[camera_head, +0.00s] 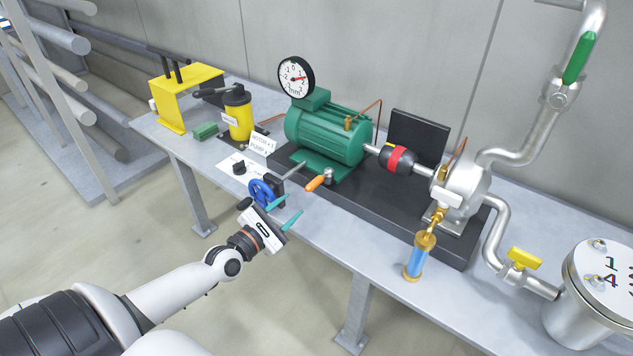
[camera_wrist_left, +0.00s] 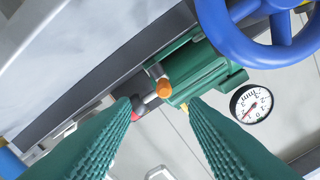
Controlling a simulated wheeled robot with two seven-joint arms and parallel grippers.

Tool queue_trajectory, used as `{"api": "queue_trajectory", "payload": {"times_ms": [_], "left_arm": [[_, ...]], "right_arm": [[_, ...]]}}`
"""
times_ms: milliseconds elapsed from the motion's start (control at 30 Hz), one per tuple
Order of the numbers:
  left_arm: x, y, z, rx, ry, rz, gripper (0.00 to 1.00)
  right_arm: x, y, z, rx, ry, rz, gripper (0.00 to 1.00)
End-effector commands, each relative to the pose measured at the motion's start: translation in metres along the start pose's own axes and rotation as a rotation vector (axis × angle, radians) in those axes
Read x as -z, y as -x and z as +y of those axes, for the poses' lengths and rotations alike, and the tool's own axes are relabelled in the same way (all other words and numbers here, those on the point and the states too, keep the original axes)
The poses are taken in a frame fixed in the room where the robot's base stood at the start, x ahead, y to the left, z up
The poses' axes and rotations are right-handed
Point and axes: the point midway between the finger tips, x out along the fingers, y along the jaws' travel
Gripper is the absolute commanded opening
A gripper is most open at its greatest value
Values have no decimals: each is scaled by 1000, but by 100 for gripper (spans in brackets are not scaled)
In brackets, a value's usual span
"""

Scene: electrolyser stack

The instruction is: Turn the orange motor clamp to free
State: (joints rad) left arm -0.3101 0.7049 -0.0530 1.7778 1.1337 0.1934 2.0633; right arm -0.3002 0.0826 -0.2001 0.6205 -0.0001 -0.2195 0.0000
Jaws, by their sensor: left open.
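The orange motor clamp (camera_head: 316,182) is a small orange-handled lever at the front edge of the black base, in front of the green motor (camera_head: 327,135). In the head view its handle points down and left. In the left wrist view the orange handle end (camera_wrist_left: 164,87) shows between my fingers, farther off. My left gripper (camera_head: 285,208) is open and empty, with two teal fingers, left of and nearer than the clamp, not touching it. The fingers also fill the lower left wrist view (camera_wrist_left: 160,125). My right gripper is in neither view.
A blue handwheel (camera_head: 262,190) stands close beside my left gripper. A blue-filled oiler (camera_head: 419,256) sits at the table's front edge, right of the clamp. Bare table (camera_head: 340,224) lies in front of the base.

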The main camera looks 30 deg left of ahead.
Motion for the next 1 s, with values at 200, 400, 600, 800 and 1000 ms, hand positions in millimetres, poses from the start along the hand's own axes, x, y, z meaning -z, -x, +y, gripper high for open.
{"api": "queue_trajectory", "payload": {"times_ms": [200, 400, 600, 800, 1000], "left_arm": [[0, -20, -6, 19, 24, 5, 41], [1, -56, -7, 18, 22, 5, 41], [0, -90, -6, 17, 21, 5, 41], [0, -112, -6, 15, 21, 4, 41], [0, -120, -5, 13, 20, 3, 41]], "right_arm": [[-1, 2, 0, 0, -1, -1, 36], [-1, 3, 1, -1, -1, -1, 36], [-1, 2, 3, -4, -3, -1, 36], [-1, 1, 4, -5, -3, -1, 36], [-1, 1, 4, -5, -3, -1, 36]]}}
